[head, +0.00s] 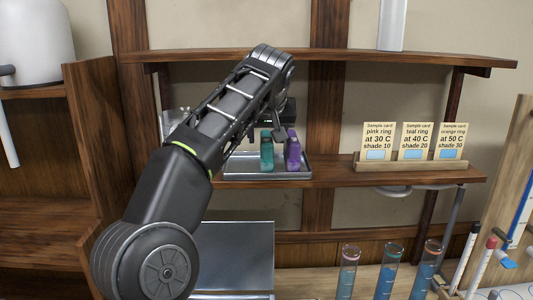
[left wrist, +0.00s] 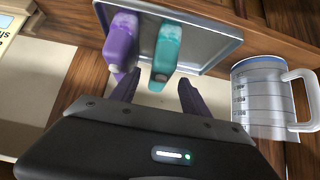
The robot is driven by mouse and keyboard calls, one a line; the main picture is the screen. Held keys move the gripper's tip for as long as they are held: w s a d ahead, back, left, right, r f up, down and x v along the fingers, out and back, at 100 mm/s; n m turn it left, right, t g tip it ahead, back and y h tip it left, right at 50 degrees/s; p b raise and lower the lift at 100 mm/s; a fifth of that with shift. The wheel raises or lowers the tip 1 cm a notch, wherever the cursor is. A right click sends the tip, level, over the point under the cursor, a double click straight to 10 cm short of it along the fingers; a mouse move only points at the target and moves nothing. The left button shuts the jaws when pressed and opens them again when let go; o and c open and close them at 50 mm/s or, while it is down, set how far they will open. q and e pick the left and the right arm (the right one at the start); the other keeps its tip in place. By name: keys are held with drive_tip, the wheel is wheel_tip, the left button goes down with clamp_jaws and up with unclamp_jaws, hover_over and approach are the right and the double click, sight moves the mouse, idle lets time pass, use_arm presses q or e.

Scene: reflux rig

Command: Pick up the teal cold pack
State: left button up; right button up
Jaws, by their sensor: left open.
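The teal cold pack (head: 267,153) stands on a metal tray (head: 240,170) on the shelf, left of a purple pack (head: 292,150). In the left wrist view the teal pack (left wrist: 167,48) lies ahead, lined up with the gap between my fingers, and the purple pack (left wrist: 122,40) is to its left. My left gripper (left wrist: 157,90) is open, with one finger on each side of that gap. Whether the teal pack is inside the gap is hard to tell. In the head view my left arm partly hides the gripper, just above and behind the packs. My right gripper is not in view.
A graduated beaker (left wrist: 262,95) stands close right of my gripper in the left wrist view. Sample cards in a wooden holder (head: 410,165) are right along the shelf. An upper shelf (head: 400,58) runs above. Tubes of blue liquid (head: 388,275) stand below right.

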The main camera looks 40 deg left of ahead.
use_arm(q)
drive_tip(key=b+x, duration=0.1)
drive_tip(key=x, duration=0.4)
drive_tip(key=shift+w+f, duration=0.1)
idle(0.6)
clamp_jaws()
idle(0.4)
